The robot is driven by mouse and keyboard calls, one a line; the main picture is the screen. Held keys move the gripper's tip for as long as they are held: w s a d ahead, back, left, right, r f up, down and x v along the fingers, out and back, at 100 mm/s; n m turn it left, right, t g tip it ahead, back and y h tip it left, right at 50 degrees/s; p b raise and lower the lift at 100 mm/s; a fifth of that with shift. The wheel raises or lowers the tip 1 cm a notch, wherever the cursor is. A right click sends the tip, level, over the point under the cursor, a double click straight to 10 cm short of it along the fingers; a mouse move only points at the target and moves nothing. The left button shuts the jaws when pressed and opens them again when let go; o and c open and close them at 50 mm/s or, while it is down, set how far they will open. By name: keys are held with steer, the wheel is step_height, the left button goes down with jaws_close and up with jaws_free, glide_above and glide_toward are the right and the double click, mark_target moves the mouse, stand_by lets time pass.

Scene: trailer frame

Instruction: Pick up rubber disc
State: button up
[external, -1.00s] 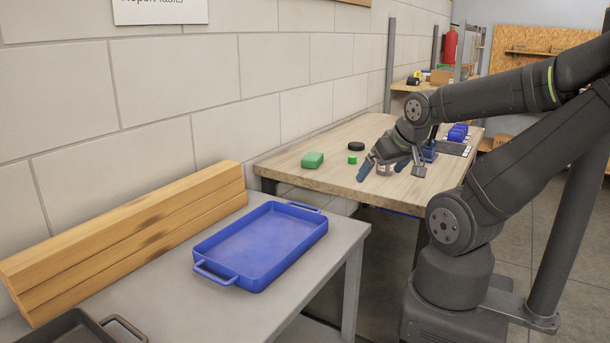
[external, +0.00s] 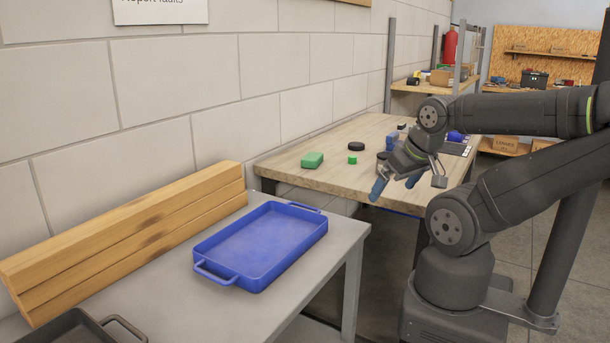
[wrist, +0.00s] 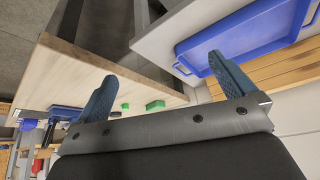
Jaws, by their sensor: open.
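A flat black disc (external: 356,146), which looks like the rubber disc, lies on the wooden bench top near the wall in the external view. My gripper (external: 395,186) is at the bench's front edge, to the right of and nearer the camera than the disc. Its blue fingers are spread apart with nothing seen between them. In the wrist view my open gripper (wrist: 162,68) shows both blue fingers, with the bench beyond the left one. A dark round object (external: 382,158) on the bench is partly hidden behind my gripper.
A green block (external: 312,160) and a small green cube (external: 352,160) lie on the bench (external: 335,180) close to the disc. Blue items stand behind my gripper. A blue tray (external: 262,246) rests on the grey table at the front, beside stacked wooden beams (external: 130,235).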

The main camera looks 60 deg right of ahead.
steer(key=shift+c, duration=0.2)
stand_by(0.3)
steer(key=shift+c, duration=0.8)
steer(key=w+d+r+m+h, duration=0.1)
steer(key=w+d+r, duration=0.6)
steer(key=w+d, duration=0.35)
steer(key=w+d+r+m, duration=0.1)
steer(key=w+d+r, duration=0.5)
steer(key=w+d, duration=0.45)
steer(key=m+h, duration=0.1)
steer(key=m, duration=0.1)
glide_above(357, 144)
steer(key=s+a, duration=0.7)
step_height(357, 144, down, 9)
steer(key=shift+g, duration=0.4)
steer(key=x, duration=1.7)
steer(key=shift+w+d, duration=0.15)
steer(key=shift+w, duration=0.15)
